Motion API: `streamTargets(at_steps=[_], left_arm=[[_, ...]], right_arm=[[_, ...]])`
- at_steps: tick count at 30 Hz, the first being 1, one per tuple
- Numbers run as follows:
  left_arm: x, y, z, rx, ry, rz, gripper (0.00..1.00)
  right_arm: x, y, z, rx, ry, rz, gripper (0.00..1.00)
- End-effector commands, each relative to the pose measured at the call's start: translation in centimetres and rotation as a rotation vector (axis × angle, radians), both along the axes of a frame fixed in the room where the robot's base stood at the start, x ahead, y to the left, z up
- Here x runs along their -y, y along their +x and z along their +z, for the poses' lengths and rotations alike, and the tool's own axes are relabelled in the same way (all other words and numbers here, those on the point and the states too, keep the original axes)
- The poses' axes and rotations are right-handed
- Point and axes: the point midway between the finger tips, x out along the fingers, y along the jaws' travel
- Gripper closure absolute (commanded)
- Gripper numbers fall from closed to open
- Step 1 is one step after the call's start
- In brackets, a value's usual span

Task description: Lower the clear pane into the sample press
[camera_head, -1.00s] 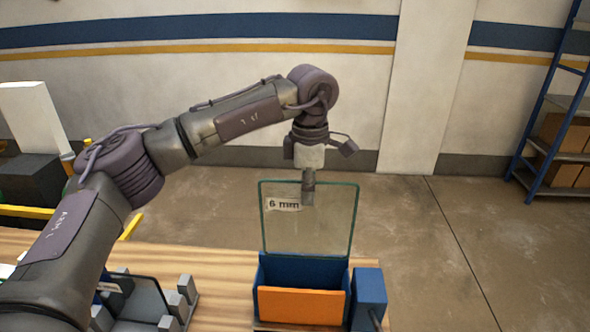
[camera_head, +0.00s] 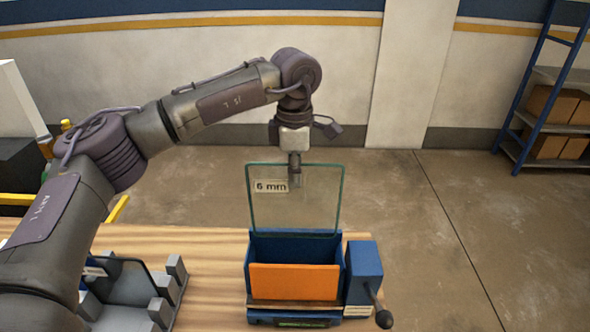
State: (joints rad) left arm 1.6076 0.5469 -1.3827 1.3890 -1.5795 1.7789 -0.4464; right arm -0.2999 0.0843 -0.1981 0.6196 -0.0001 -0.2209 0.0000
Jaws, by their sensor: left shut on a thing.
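The clear pane (camera_head: 310,207) is upright, with greenish edges and a "6 mm" label near its upper left. My left gripper (camera_head: 295,178) is shut on the pane at its top edge. The sample press (camera_head: 362,272) stands on the table below, with blue walls, an orange front plate (camera_head: 294,282) and a lever with a dark knob at its right. The pane's lower edge lines up with the top of the press's blue back wall; I cannot tell whether it is inside or just above. My right gripper is out of view.
A grey rack (camera_head: 132,290) with upright posts and a dark pane stands on the wooden table (camera_head: 210,262) left of the press, partly behind my left arm. The floor behind the table is clear. A blue shelf (camera_head: 535,100) with boxes stands far right.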

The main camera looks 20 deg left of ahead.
Motion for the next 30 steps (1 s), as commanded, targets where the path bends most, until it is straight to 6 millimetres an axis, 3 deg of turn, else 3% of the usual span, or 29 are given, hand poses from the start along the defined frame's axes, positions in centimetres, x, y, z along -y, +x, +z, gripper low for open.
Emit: streamTargets(at_steps=[7, 30], left_arm=[[0.0, 0.0, -2.0, 0.002, -0.001, 0.0, 1.0], [0.0, 0.0, -7.7, 0.001, -0.001, 0.0, 1.0]], right_arm=[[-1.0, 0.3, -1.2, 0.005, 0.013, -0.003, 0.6], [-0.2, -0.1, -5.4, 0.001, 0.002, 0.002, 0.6]])
